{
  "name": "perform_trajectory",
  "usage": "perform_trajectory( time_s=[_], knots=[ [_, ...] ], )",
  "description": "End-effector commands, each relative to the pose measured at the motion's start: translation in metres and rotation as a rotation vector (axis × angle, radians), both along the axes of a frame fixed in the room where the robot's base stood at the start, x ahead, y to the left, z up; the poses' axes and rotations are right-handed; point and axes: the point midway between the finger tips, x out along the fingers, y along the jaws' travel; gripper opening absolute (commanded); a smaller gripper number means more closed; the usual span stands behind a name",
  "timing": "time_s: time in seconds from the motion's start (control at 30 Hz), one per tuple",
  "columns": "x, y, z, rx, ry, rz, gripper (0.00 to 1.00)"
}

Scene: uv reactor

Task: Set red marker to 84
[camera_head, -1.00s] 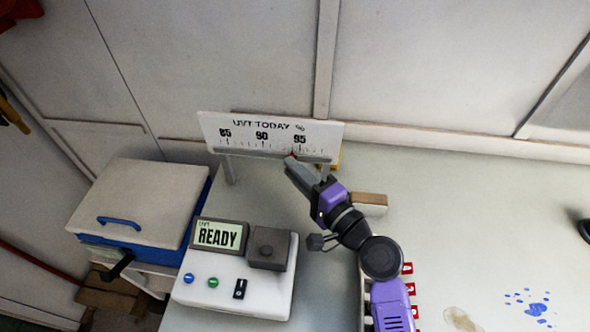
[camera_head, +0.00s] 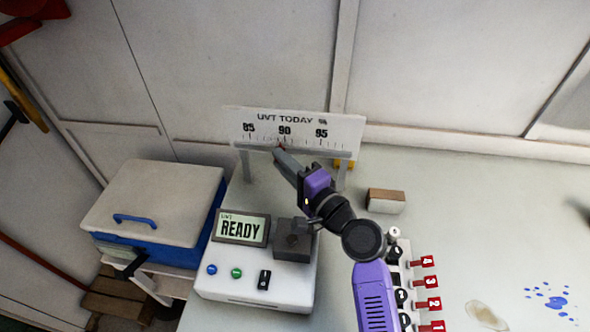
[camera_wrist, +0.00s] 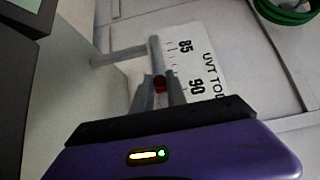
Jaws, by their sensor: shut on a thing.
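The white scale board (camera_head: 342,128) stands on two legs at the back of the bench, headed "UVT TODAY %", with 85, 90 and 95 printed along it. The red marker (camera_wrist: 160,83) sits on the rail at the board's lower edge. In the wrist view it lies between my fingertips, close to the 90 side of the stretch between 85 and 90. My gripper (camera_head: 277,150) is shut on the marker; it also shows in the wrist view (camera_wrist: 158,88). In the head view the fingertips hide most of the marker.
A white device (camera_head: 254,287) with a READY screen (camera_head: 240,229) stands front left of the board. A blue box with a pale lid (camera_head: 155,200) is farther left. A small wooden-sided block (camera_head: 386,201) and a rack with red numbered tags (camera_head: 428,261) lie to the right.

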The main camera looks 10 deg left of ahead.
Motion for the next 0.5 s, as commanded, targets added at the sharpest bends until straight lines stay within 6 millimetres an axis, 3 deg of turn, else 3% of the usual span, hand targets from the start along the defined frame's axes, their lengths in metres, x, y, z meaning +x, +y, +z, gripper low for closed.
perform_trajectory(
  time_s=[0.37,0.4,0.5],
  knots=[
    [0.0006,0.0068,-0.0026,-0.002,0.004,-0.005,0.0],
    [0.0006,0.0068,-0.0026,-0.002,0.004,-0.005,0.2],
    [0.0006,0.0068,-0.0023,-0.001,0.003,-0.005,0.37]
  ],
)
